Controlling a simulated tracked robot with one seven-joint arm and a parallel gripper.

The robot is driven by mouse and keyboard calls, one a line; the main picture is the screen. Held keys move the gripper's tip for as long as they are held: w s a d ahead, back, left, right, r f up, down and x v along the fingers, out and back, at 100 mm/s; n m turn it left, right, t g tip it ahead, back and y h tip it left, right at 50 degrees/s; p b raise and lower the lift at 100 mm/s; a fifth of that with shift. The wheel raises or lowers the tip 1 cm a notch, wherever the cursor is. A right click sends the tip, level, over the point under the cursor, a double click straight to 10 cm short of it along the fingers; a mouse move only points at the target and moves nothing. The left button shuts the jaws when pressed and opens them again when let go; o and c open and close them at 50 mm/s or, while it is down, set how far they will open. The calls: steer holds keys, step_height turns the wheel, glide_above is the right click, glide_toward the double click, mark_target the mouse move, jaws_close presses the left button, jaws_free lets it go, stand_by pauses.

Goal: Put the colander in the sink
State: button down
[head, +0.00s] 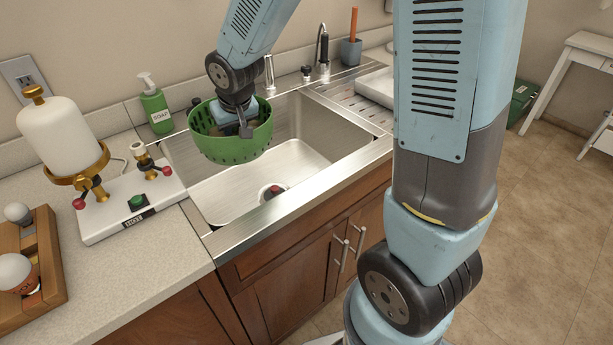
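The green colander (235,150) is in the head view, over the left rear part of the sink. It appears to hang above the basin floor, but I cannot tell how high. My gripper (245,130) reaches down at the colander from behind, with a fingertip showing inside its near wall. The rest of the fingers is hidden, so whether they are closed on the rim is not clear. The steel sink (290,160) is set in the counter, and its basin floor shows below and right of the colander. A small dark and red object (272,191) lies in the basin.
A green soap bottle (156,108) stands at the sink's left rear corner. A white dispenser device (62,138) and a wooden tray (42,262) are on the left counter. The faucet (323,50) is behind the sink. The drainboard (350,100) is at right.

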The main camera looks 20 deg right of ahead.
steer(key=w+d+f+m, duration=0.1)
steer(key=w+d+f, duration=0.3)
steer(key=d+f, duration=0.25)
steer(key=w+d+f+m+h, duration=0.1)
steer(key=w+d+f, duration=0.35)
steer(key=d, duration=0.35)
steer(key=w+d+f+m, duration=0.2)
steer(key=w+d+f, duration=0.2)
steer(key=d+f, duration=0.25)
steer(key=shift+s+d+f, duration=0.1)
steer(key=shift+d+f, duration=0.05)
steer(key=shift+f, duration=2.2)
steer(key=shift+s+d+f, duration=0.1)
steer(key=shift+f, duration=2.25)
steer(key=c, duration=0.8)
jaws_free()
